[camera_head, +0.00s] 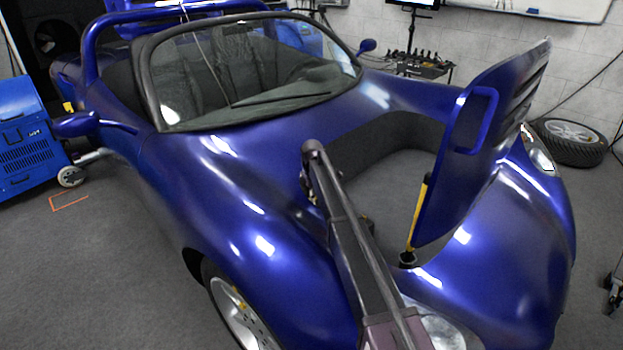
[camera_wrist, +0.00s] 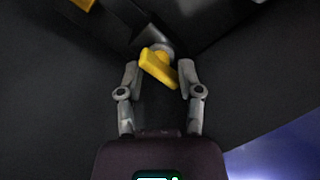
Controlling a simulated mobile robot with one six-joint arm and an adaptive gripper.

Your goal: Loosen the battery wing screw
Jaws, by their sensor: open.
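The yellow wing screw (camera_wrist: 155,68) shows in the wrist view, on a grey stem at the end of a dark bar. It lies tilted, its wing running from upper left to lower right. My gripper (camera_wrist: 158,76) is open, with one grey finger to the left of the wing and one to the right. The fingertips are level with the wing, and a gap shows on the left; on the right the wing's end is very near the finger, and I cannot tell whether they touch. In the head view my arm crosses the open front compartment; gripper and screw cannot be made out there.
The blue car (camera_head: 250,190) fills the head view. Its front lid (camera_head: 490,140) stands raised at the right of the compartment (camera_head: 390,185), beside a yellow strut (camera_head: 418,210). Dark compartment walls surround the screw. Another yellow part (camera_wrist: 78,4) shows at the wrist view's top left.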

